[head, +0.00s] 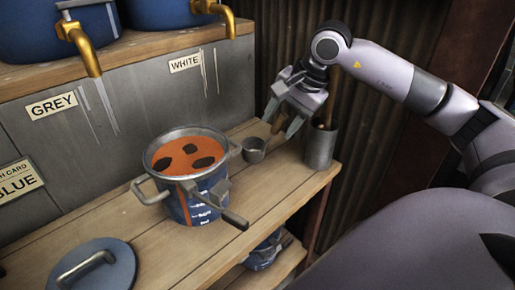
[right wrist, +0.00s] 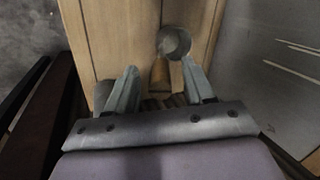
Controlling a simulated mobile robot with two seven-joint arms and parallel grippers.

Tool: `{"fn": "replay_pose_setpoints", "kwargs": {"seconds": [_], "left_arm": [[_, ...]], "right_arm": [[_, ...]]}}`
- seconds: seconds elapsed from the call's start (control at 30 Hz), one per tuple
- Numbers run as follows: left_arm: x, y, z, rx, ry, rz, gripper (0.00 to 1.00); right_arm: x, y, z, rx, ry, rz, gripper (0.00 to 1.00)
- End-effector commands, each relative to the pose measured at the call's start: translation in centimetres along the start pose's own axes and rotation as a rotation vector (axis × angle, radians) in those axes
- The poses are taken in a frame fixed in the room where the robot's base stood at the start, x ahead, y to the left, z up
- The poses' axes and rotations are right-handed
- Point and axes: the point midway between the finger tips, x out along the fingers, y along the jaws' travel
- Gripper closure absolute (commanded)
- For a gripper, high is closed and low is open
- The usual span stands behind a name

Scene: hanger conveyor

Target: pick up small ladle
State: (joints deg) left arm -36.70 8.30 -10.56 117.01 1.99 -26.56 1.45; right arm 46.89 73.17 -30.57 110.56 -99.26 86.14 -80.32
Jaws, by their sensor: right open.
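A small grey cup-shaped ladle (head: 254,150) sits on the wooden bench, just right of the pot. Its round bowl also shows in the right wrist view (right wrist: 174,42), just beyond the fingertips. A tan, handle-like piece (right wrist: 159,72) lies between the fingers there; I cannot tell for certain that it belongs to the ladle. My right gripper (head: 283,122) is open above the bench, to the right of and above the ladle's bowl. In the right wrist view my right gripper (right wrist: 158,68) has its fingers spread apart, with no visible grip on anything. My left gripper is out of view.
A blue pot (head: 196,205) of orange liquid with dark lumps stands left of the ladle. A grey canister (head: 319,150) with wooden handles stands close right of my gripper. A blue lid (head: 98,268) lies front left. A grey panel (head: 150,85) backs the bench.

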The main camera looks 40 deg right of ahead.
Motion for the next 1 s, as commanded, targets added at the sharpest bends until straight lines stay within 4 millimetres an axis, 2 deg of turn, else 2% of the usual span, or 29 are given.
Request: {"fn": "replay_pose_setpoints", "kwargs": {"seconds": [0.07,0.2,0.23,0.57,0.67,1.0], "left_arm": [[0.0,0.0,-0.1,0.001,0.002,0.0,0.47],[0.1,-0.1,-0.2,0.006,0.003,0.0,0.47],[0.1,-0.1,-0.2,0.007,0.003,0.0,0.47],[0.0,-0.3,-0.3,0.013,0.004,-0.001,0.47],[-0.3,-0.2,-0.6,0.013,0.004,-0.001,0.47],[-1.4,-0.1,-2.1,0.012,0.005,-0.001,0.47]], "right_arm": [[0.0,0.0,0.0,0.0,0.0,0.0,0.47],[0.0,0.0,0.0,0.0,0.0,0.001,0.93],[0.0,0.0,0.0,0.0,0.0,0.001,1.0],[-0.4,-0.2,0.0,0.0,0.001,-0.002,1.0],[-1.5,-0.8,0.0,0.0,0.001,-0.005,1.0],[-7.5,-3.5,0.0,-0.001,0.0,-0.006,1.0]]}}
